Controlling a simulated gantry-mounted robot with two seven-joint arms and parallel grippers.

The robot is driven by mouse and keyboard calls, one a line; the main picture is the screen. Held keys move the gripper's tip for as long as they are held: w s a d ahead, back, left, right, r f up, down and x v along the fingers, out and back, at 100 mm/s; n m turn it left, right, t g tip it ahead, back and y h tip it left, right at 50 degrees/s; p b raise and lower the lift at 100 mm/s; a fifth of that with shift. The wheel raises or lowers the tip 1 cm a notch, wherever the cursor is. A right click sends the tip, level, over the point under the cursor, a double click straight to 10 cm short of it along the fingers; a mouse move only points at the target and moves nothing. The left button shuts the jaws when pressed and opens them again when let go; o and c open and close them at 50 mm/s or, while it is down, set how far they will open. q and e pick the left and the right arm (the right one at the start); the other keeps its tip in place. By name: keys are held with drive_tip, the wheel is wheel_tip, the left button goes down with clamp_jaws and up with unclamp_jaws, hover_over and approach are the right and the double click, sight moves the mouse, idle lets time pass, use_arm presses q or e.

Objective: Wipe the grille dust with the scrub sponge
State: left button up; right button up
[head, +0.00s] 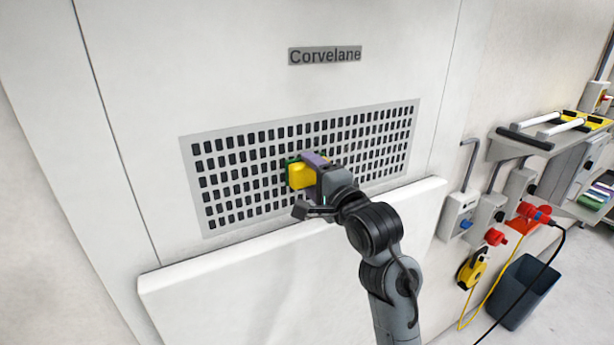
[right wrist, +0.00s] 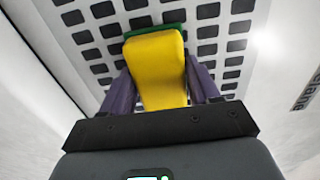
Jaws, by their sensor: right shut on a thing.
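The scrub sponge (head: 299,176) is yellow with a green scrub side. My right gripper (head: 312,172) is shut on it, and the sponge also shows between the purple fingers in the right wrist view (right wrist: 157,70). The grille (head: 190,180) is a pale panel with rows of dark slots on the white wall. The sponge's green side faces the grille near its middle; I cannot tell whether it touches. No dust stands out on the grille. The sponge and my gripper hide a few slots. My left gripper is not in view.
A white ledge (head: 250,270) juts out below the grille. A "Corvelane" nameplate (head: 325,55) is above. At the right are sockets with red plugs (head: 535,213), a shelf with tools (head: 520,145), a dark bin (head: 525,290) and hanging cables.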

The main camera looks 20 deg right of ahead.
drive_tip(key=shift+w+d, duration=0.15)
drive_tip(key=shift+d, duration=0.8)
drive_tip(key=shift+w+d, duration=0.15)
drive_tip(key=shift+d, duration=0.75)
drive_tip(key=shift+w+d, duration=0.2)
drive_tip(key=shift+d, duration=1.55)
drive_tip(key=shift+w+d, duration=0.15)
drive_tip(key=shift+d, duration=1.6)
drive_tip(key=shift+w+d, duration=0.15)
drive_tip(key=shift+d, duration=0.6)
drive_tip(key=shift+w+d, duration=0.1)
drive_tip(key=shift+d, duration=0.65)
approach(356, 156)
drive_tip(key=shift+w+r, duration=0.2)
drive_tip(key=shift+w, duration=0.2)
drive_tip(key=shift+s, duration=0.1)
drive_tip(key=shift+s+d, duration=0.15)
drive_tip(key=shift+s, duration=1.2)
